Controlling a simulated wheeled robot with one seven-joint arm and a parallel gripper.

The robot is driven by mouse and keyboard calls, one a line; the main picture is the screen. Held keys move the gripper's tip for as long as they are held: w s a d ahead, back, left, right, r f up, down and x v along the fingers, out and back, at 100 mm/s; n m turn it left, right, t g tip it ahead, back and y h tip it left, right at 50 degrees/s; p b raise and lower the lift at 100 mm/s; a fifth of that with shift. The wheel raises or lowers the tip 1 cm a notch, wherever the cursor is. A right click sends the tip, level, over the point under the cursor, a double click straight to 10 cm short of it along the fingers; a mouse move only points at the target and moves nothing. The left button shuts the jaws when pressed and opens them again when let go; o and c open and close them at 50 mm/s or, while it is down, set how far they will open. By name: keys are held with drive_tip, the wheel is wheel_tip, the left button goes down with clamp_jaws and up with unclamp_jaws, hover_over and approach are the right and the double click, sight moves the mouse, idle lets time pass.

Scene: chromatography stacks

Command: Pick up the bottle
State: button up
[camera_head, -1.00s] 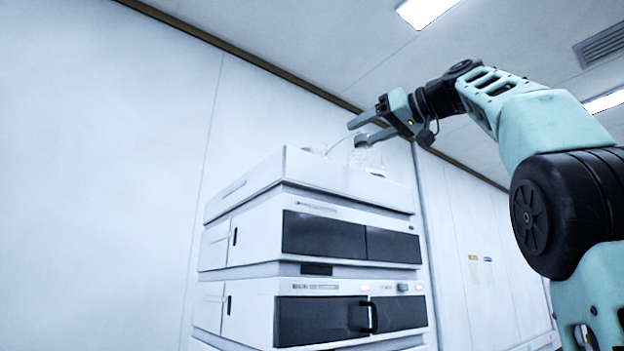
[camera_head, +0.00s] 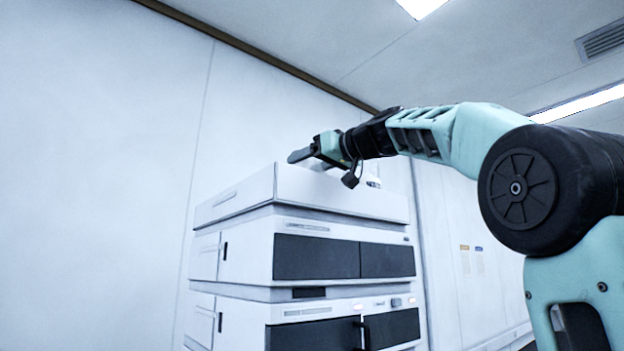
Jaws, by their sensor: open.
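My gripper (camera_head: 299,156) is open and low over the top of the white instrument stack (camera_head: 290,190), seen from the side with its fingers pointing left. Only a small part of a clear glass item (camera_head: 373,182) shows above the tray rim, to the right of and below my wrist; I cannot tell whether it is the bottle. The rest of the tray's contents is hidden behind the rim and my gripper. I cannot see anything between the fingers.
The stack has dark-windowed modules (camera_head: 316,257) under a raised top tray rim. A pale wall (camera_head: 90,180) stands to the left and behind. The space above the stack is clear up to the ceiling.

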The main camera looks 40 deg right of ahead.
drive_tip(key=shift+w+a, duration=0.1)
drive_tip(key=shift+w, duration=0.55)
clamp_jaws()
wheel_tip(320, 180, up, 10)
drive_tip(key=p, duration=0.4)
drive_tip(key=shift+f, duration=0.25)
drive_tip(key=shift+r, duration=0.25)
drive_tip(key=shift+s, duration=0.1)
